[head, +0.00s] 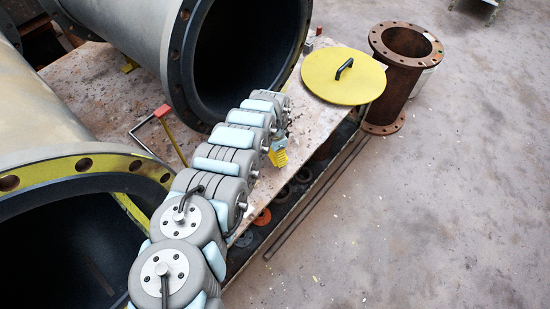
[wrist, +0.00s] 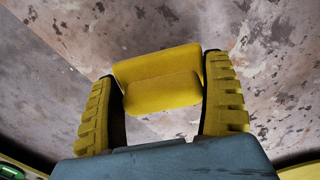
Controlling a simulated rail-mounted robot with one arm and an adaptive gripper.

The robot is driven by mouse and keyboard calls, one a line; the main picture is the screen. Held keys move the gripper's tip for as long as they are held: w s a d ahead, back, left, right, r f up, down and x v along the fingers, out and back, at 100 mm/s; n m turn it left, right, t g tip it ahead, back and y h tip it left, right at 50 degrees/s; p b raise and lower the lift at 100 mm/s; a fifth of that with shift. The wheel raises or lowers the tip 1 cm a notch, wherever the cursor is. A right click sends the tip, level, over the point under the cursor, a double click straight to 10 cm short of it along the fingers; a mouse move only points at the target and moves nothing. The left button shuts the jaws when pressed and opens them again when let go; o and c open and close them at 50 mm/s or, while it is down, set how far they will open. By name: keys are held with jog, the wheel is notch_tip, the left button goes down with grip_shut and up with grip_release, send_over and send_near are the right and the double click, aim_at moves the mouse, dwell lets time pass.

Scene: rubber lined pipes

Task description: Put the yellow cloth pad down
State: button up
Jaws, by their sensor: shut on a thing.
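The yellow cloth pad (wrist: 160,92) sits between the two ridged yellow fingers of my gripper (wrist: 162,80) in the wrist view. The fingers are shut on it from both sides. Its upper part is a wide block with a narrower lower face toward the camera. In the head view my gripper (head: 278,157) is at the end of my arm, over the front right part of the worn bench top (head: 318,140). The pad cannot be told apart from the yellow fingers there. I cannot tell whether the pad touches the bench top.
A round yellow lid (head: 325,80) with a black handle lies at the bench's far right end. A large dark lined pipe (head: 180,50) lies behind my arm. A red-tipped post (head: 163,112) stands left. A rusty flanged pipe (head: 400,75) stands on the floor beyond the bench.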

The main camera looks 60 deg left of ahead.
aim_at(275, 158)
jog(key=shift+d+f+b, duration=0.1)
jog(key=shift+f+b, duration=0.25)
jog(key=shift+f, duration=1)
jog(key=shift+f, duration=0.2)
jog(key=o, duration=1)
jog(key=shift+r, duration=0.1)
jog(key=shift+r, duration=0.1)
jog(key=shift+r+p, duration=0.85)
jog(key=shift+r, duration=0.9)
jog(key=shift+r+p, duration=1.05)
jog(key=shift+r, duration=3.2)
